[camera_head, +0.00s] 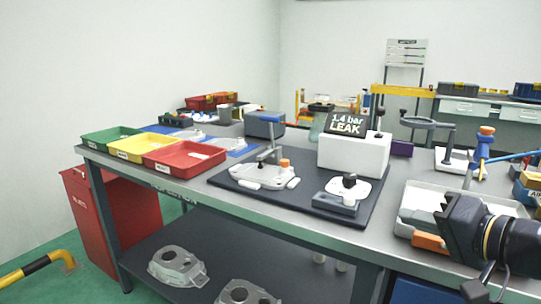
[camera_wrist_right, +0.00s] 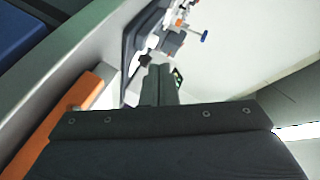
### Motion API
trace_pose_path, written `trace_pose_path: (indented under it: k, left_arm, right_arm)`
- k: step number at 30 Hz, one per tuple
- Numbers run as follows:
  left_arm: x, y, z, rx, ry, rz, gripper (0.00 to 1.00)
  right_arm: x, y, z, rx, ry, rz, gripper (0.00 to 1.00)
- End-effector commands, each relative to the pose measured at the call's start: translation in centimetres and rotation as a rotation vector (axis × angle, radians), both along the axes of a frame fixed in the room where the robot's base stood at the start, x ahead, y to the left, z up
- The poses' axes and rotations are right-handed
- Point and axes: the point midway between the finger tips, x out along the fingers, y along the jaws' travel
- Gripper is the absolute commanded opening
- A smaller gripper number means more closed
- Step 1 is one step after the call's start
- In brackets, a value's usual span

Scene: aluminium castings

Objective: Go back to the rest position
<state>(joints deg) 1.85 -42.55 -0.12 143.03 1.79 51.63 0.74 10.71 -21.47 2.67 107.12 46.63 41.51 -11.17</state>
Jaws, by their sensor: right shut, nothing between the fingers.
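My right gripper (camera_head: 457,225) is dark and enters from the right edge in the head view, over the front right of the workbench (camera_head: 290,213). In the right wrist view its dark fingers (camera_wrist_right: 160,84) are together, with nothing held between them. My left gripper is not in the head view.
The bench holds green (camera_head: 110,137), yellow and red (camera_head: 184,160) trays, a dark mat (camera_head: 225,180) with a casting (camera_head: 264,175), and a white tester (camera_head: 355,155) reading "1.4 bar LEAK". An orange block (camera_head: 429,242) lies by the grey tray. A red bin (camera_head: 90,225) stands left.

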Motion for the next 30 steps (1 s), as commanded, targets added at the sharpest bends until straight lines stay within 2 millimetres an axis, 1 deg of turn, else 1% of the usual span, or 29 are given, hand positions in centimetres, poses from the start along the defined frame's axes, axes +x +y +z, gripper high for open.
trace_pose_path:
  k: [1,2,3,6,9,12,18,19,21,27,30]
  left_arm:
    - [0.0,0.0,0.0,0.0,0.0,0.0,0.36]
    - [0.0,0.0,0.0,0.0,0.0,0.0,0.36]
    - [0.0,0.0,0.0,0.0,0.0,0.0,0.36]
    - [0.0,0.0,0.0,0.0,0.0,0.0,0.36]
    - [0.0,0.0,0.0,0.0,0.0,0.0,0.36]
    - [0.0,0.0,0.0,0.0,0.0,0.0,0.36]
    - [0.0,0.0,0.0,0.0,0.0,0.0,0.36]
    - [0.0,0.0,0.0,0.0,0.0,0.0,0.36]
    - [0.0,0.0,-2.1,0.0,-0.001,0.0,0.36]
    - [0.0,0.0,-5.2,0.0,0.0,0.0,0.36]
    - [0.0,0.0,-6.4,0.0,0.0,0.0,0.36]
  right_arm:
    - [-2.1,1.2,-2.7,-0.063,0.05,0.036,0.0]
    - [-3.3,1.8,-4.4,-0.104,0.082,0.056,0.0]
    - [-5.0,2.4,-6.7,-0.158,0.125,0.083,0.0]
    - [-8.5,3.4,-11.6,-0.279,0.216,0.139,0.0]
    - [-11.5,3.8,-15.6,-0.378,0.287,0.181,0.0]
    - [-14.0,3.9,-18.8,-0.463,0.344,0.215,0.0]
    - [-18.2,3.6,-24.3,-0.615,0.436,0.271,0.0]
    - [-18.8,3.5,-25.0,-0.636,0.446,0.278,0.0]
    - [-18.7,3.4,-27.0,-0.629,0.452,0.271,0.0]
    - [-18.6,3.4,-29.9,-0.607,0.462,0.26,0.0]
    - [-18.5,3.4,-31.1,-0.599,0.464,0.255,0.0]
